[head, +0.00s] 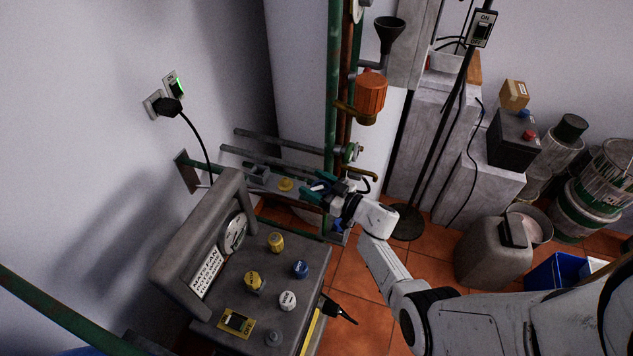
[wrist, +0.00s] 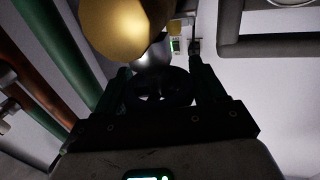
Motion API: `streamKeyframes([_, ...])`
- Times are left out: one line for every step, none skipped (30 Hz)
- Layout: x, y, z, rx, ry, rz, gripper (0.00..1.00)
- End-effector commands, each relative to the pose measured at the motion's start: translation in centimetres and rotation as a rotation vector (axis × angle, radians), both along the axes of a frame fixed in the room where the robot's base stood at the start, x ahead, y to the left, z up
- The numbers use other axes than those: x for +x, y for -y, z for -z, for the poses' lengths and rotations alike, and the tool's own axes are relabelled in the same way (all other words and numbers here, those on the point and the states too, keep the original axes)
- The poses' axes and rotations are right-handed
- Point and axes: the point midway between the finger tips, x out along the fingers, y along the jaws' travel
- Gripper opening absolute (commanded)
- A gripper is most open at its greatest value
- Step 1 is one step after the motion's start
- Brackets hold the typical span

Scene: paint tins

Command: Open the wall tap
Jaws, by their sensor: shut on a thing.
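My gripper (head: 315,190) is in the middle of the head view, beside the upright pipes, pointing left. In the wrist view my gripper (wrist: 160,78) has its two dark fingers on either side of a dark, round, wheel-like handle (wrist: 162,90), and is shut on it. This looks like the wall tap's handle. A rounded brass part (wrist: 125,25) and a silvery part show close by at the top. In the head view my gripper covers most of the handle. How far it is turned cannot be told.
A green upright pipe (head: 334,90) and an orange canister (head: 370,92) stand just above my gripper. A grey control console (head: 228,315) with several knobs is below left. Grey pipes (head: 275,140) run along the wall. Concrete blocks, tins and a jerrycan (head: 490,250) fill the right.

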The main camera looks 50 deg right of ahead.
Motion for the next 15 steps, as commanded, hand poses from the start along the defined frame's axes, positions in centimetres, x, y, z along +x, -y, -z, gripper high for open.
streamKeyframes([-0.11,0.54,-0.06,-0.001,0.006,-0.035,0.39])
streamKeyframes([-0.11,0.53,-0.01,-0.001,0.006,-0.064,0.39])
streamKeyframes([-0.14,0.42,0.07,-0.001,0.006,-0.103,0.39])
streamKeyframes([-0.12,0.39,0.10,-0.001,0.006,-0.132,0.39])
streamKeyframes([-0.12,0.30,0.16,-0.002,0.005,-0.162,0.39])
streamKeyframes([-0.15,0.27,0.20,-0.002,0.005,-0.200,0.39])
streamKeyframes([-0.15,0.20,0.23,-0.001,0.006,-0.229,0.39])
streamKeyframes([-0.15,0.16,0.28,-0.003,0.005,-0.258,0.39])
streamKeyframes([-0.18,0.08,0.34,-0.002,0.005,-0.297,0.39])
streamKeyframes([-0.19,0.04,0.36,-0.001,0.005,-0.325,0.39])
streamKeyframes([-0.19,0.02,0.37,-0.002,0.005,-0.354,0.39])
streamKeyframes([-0.22,-0.10,0.46,-0.001,0.004,-0.392,0.39])
streamKeyframes([-0.23,-0.09,0.43,-0.002,0.005,-0.419,0.39])
streamKeyframes([-0.26,-0.18,0.47,-0.002,0.005,-0.448,0.39])
streamKeyframes([-0.27,-0.22,0.49,-0.002,0.003,-0.484,0.39])
